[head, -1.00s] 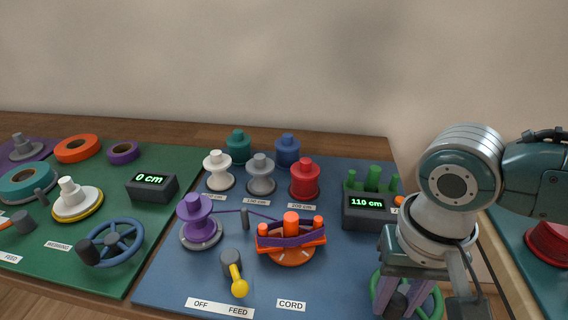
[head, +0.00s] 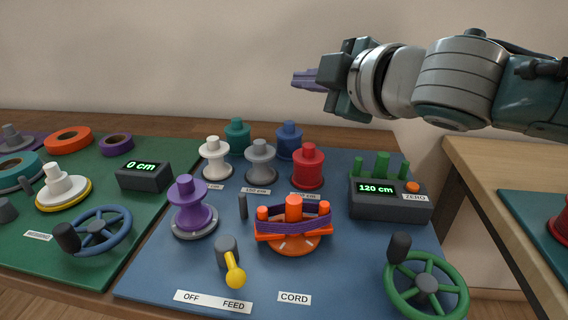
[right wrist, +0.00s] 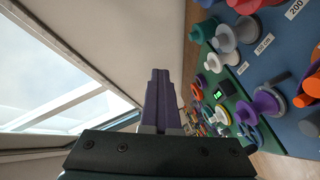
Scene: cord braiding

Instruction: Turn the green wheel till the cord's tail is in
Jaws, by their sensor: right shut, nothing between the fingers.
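The green wheel (head: 428,288) with its dark knob (head: 398,248) stands at the front right of the blue board. The purple cord (head: 294,216) is wrapped around the orange winder (head: 292,243). No cord shows between the winder and the purple spool (head: 191,207). The counter display (head: 376,188) reads 120 cm. My right gripper (head: 305,79) is raised in front of the wall, well above the board and away from the wheel. Its purple fingers are shut and empty, also in the right wrist view (right wrist: 159,90). My left gripper is not in view.
A yellow-tipped feed lever (head: 234,270) stands by the OFF/FEED label and points towards FEED. White, grey and red spools (head: 308,166) stand behind the winder. A green board with a blue wheel (head: 99,232) lies at left.

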